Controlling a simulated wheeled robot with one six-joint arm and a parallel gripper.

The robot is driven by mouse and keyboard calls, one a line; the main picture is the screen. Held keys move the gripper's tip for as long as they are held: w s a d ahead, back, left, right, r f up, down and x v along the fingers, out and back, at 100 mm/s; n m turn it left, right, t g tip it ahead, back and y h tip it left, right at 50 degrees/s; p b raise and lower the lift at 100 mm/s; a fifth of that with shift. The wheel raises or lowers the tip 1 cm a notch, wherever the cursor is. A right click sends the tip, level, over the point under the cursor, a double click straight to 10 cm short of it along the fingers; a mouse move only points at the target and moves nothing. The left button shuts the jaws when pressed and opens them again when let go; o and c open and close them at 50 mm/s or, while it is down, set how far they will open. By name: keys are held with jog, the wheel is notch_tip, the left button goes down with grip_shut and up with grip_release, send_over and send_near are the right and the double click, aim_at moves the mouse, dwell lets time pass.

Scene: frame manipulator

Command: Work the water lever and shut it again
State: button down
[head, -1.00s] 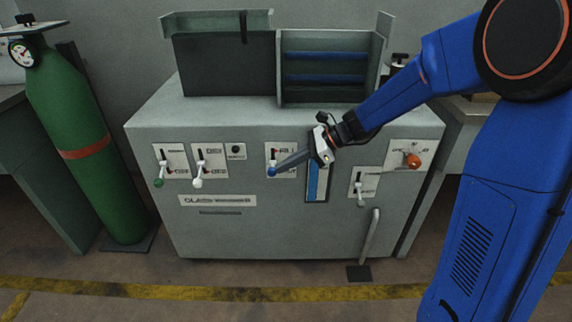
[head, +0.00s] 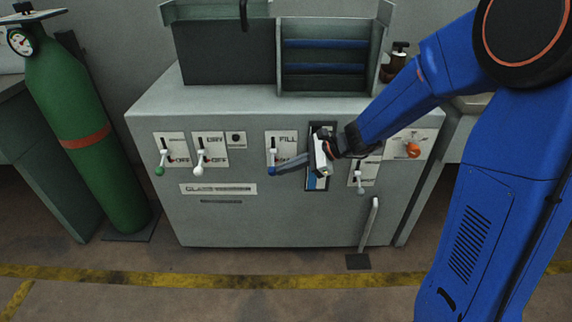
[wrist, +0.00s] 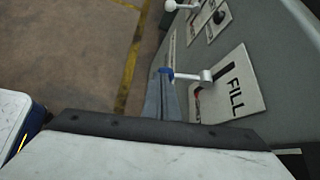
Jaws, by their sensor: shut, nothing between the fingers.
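The water lever (head: 272,158) has a pale arm and a blue knob, on a plate marked FILL (head: 287,139). In the head view it hangs down, like the levers to its left. In the wrist view its arm (wrist: 191,77) runs from the pivot to the blue knob (wrist: 166,71). My gripper (head: 275,171) is shut and empty, coming in from the right with its fingertips at the knob. In the wrist view the fingers (wrist: 165,88) overlap the knob's edge; whether they touch it is unclear. The lower plate is partly hidden by the fingers.
A dark-framed gauge with a blue strip (head: 311,183) is partly behind my gripper. A green-knobbed lever (head: 160,170) and a white-knobbed lever (head: 199,170) are left. Another pale lever (head: 361,189), an orange knob (head: 413,150) and a handle (head: 369,230) are right.

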jog(key=shift+f, duration=0.4)
dwell(0.3)
jog(key=shift+r, duration=0.1)
jog(key=s+v, duration=0.3)
jog(key=v, duration=1.1)
jog(key=s+d+r+n+t+h, duration=0.1)
jog(key=s+d+n+h, duration=0.4)
jog(key=s+d+n, duration=0.3)
jog(key=s+d+r+n+t+h, duration=0.1)
jog(key=s+d+n+h, duration=0.5)
jog(key=s, duration=1.1)
jog(key=d+n, duration=0.2)
jog(key=n, duration=0.1)
jog(key=shift+s+r+t, duration=0.25)
jog(key=shift+r+t, duration=0.05)
jog(key=shift+d, duration=0.2)
